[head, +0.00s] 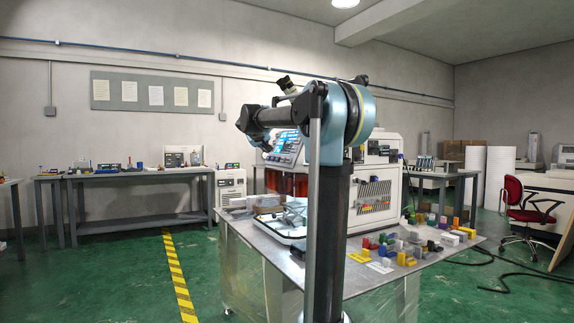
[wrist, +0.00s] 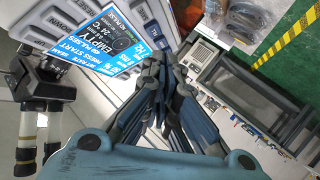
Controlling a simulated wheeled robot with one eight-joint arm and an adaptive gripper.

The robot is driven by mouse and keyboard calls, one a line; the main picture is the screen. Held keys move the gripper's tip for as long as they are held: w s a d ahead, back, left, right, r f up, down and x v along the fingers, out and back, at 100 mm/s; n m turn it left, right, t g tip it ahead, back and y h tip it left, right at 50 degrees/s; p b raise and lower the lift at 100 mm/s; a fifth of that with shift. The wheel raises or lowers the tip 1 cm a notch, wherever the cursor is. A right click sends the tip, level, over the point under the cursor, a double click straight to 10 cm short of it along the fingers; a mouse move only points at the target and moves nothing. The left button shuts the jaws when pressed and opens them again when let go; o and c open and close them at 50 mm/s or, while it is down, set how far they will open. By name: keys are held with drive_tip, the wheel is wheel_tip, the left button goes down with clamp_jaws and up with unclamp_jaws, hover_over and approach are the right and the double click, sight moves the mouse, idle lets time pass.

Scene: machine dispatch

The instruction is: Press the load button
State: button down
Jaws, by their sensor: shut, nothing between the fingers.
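The machine's control panel (wrist: 85,50) fills the upper left of the wrist view, tilted, with grey keys and a blue screen (wrist: 110,40) reading "EMPTY" and "PRESS START". Key labels such as "DOWN" and "SET" show. I cannot make out a key marked load; part of the panel lies hidden behind my gripper. My gripper (wrist: 160,65) is shut and empty, its tips over the right part of the panel in the picture. I cannot tell whether they touch it. In the head view the panel (head: 287,147) shows on the white machine (head: 378,212), partly behind my arm.
A metal table (head: 350,277) bears the machine, a white tray (head: 267,228) and several coloured blocks (head: 410,245). A dark microscope-like device (wrist: 40,85) stands left in the wrist view. Green floor with a yellow-striped line (head: 180,275) lies open to the left.

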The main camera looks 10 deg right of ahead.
drive_tip(key=w+d+f, duration=0.2)
drive_tip(key=d+f, duration=0.1)
drive_tip(key=d, duration=0.4)
drive_tip(key=shift+w+d+f, duration=0.15)
drive_tip(key=shift+f, duration=0.2)
drive_tip(key=shift+d, duration=0.1)
idle(1.3)
drive_tip(key=shift+d+f, duration=0.1)
drive_tip(key=shift+d, duration=0.2)
drive_tip(key=shift+w+d+f, duration=0.15)
drive_tip(key=shift+d+f, duration=0.05)
drive_tip(key=shift+d, duration=0.15)
idle(0.9)
drive_tip(key=shift+a, duration=0.1)
drive_tip(key=shift+s+a+r, duration=0.25)
drive_tip(key=shift+a+r, duration=0.15)
drive_tip(key=shift+a, duration=0.25)
idle(0.3)
drive_tip(key=a, duration=0.1)
drive_tip(key=s+a+r, duration=0.1)
drive_tip(key=a, duration=0.1)
drive_tip(key=a+r, duration=0.1)
drive_tip(key=shift+s+a+r, duration=0.1)
drive_tip(key=shift+s+a, duration=0.05)
idle(0.3)
